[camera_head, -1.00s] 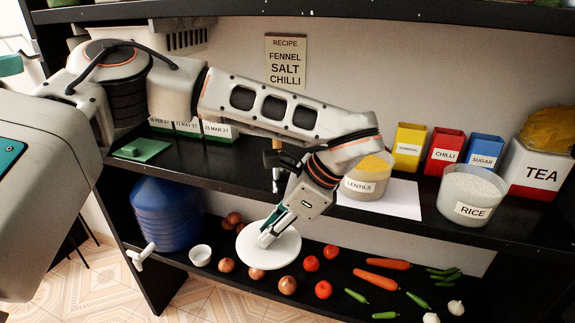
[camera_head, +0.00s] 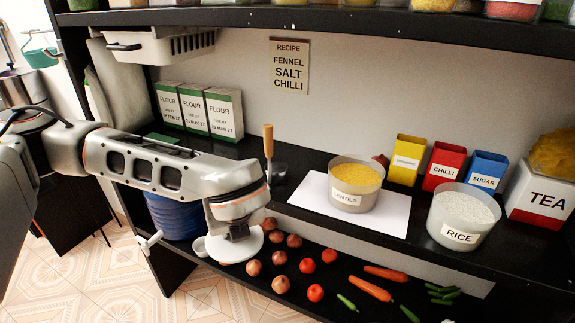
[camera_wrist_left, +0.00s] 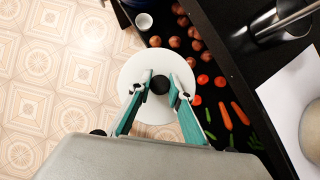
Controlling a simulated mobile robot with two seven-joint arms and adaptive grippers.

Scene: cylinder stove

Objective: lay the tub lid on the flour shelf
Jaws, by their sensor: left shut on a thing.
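The tub lid is a white round disc (camera_head: 245,246) with a dark knob (camera_wrist_left: 159,84). My left gripper (camera_wrist_left: 161,80) is shut on this knob and holds the lid in front of the shelving, below the middle shelf's front edge. In the head view my wrist hides the fingertips and part of the lid. The flour shelf is the black middle shelf (camera_head: 236,149). Several flour boxes (camera_head: 194,109) stand at its left back, with a green card (camera_head: 163,138) in front of them. My right gripper is not in view.
A wooden-handled tool (camera_head: 268,141) stands upright near the flour. A lentils tub (camera_head: 354,186) without a lid sits on white paper (camera_head: 308,194), and a rice tub (camera_head: 461,215) is farther right. A white basket (camera_head: 160,43) hangs above the flour. Vegetables (camera_head: 316,292) lie on the lower shelf.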

